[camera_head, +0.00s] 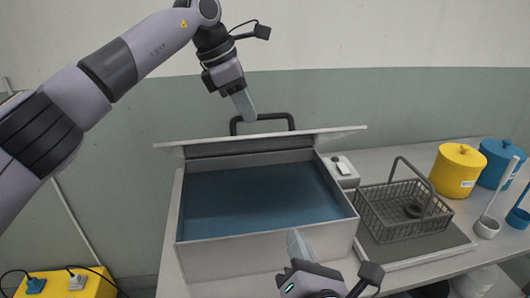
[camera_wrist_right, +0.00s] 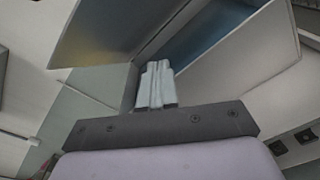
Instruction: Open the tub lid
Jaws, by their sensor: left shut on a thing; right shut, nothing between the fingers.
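The grey tub (camera_head: 255,262) stands on the bench with its top uncovered and blue liquid (camera_head: 255,200) inside. Its lid (camera_head: 335,134) is raised at the back, seen nearly edge-on, with a dark bar handle (camera_head: 275,116) above it. My left gripper (camera_head: 245,108) reaches down from above and is shut on the left part of this handle; its fingertips partly hide the grip. My right gripper (camera_head: 296,243) is shut and empty in front of the tub's front wall. Its closed fingers (camera_wrist_right: 156,85) also show in the right wrist view, with the tub beyond.
A wire basket (camera_head: 400,222) with a handle stands on a grey mat right of the tub. A small control box (camera_head: 345,178) sits beside the tub. Yellow (camera_head: 457,172) and blue (camera_head: 497,165) canisters stand at the right. A yellow box (camera_head: 90,287) with plugs is at lower left.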

